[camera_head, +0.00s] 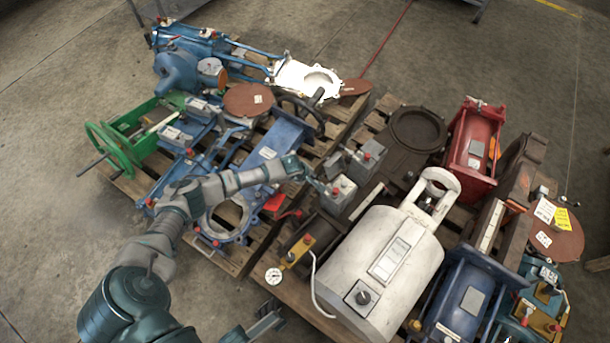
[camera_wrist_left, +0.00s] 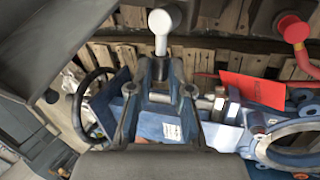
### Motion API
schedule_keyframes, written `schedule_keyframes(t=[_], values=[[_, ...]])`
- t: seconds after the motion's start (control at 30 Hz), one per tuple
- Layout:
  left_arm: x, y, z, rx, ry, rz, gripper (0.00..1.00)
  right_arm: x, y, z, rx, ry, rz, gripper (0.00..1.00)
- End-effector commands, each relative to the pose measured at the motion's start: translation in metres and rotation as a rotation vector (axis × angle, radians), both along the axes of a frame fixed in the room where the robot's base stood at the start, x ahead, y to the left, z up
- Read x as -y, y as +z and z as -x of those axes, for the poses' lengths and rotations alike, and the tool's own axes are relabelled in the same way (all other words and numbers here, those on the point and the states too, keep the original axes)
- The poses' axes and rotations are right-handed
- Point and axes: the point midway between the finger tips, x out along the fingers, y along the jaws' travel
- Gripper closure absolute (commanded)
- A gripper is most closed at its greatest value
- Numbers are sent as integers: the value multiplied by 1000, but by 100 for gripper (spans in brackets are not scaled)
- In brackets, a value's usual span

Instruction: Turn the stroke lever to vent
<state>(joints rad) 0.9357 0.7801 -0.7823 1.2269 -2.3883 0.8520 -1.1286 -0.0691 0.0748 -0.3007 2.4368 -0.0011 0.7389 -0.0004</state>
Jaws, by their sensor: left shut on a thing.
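My left gripper (camera_head: 322,186) reaches in from the left over the middle of the pallets, beside a small grey box with a red button (camera_head: 340,190). In the left wrist view its two fingers (camera_wrist_left: 160,75) are closed together around a short lever with a white rounded knob (camera_wrist_left: 160,22), which I take to be the stroke lever. The knob sticks out beyond the fingertips. The lever's base and any vent marking are hidden or too small to read. In the head view the lever is hidden by the gripper. A dark jaw-like part, likely my right gripper (camera_head: 264,322), shows at the bottom edge.
A large white cylinder (camera_head: 385,265) stands right of the gripper. Blue valve frames (camera_head: 170,185), a green handwheel (camera_head: 107,150) and a red tag (camera_wrist_left: 252,90) lie close by. A red actuator (camera_head: 472,150) stands at the right. Bare floor is left of the pallets.

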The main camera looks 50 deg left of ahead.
Motion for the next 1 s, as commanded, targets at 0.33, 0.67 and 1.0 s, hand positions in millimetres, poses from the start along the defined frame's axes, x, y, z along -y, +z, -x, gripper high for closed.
schedule_keyframes(t=[0.33, 0.67, 1.0], values=[[0, -1, 1, -2, 3, -1, 67, -1, -3, -4, -7, 0, 1, 64], [0, -1, 0, -1, 3, -1, 57, -1, -3, -4, -6, 0, 1, 64], [0, 42, 21, 1, 0, -3, 57, 0, -1, 0, -2, 0, 1, 64]])
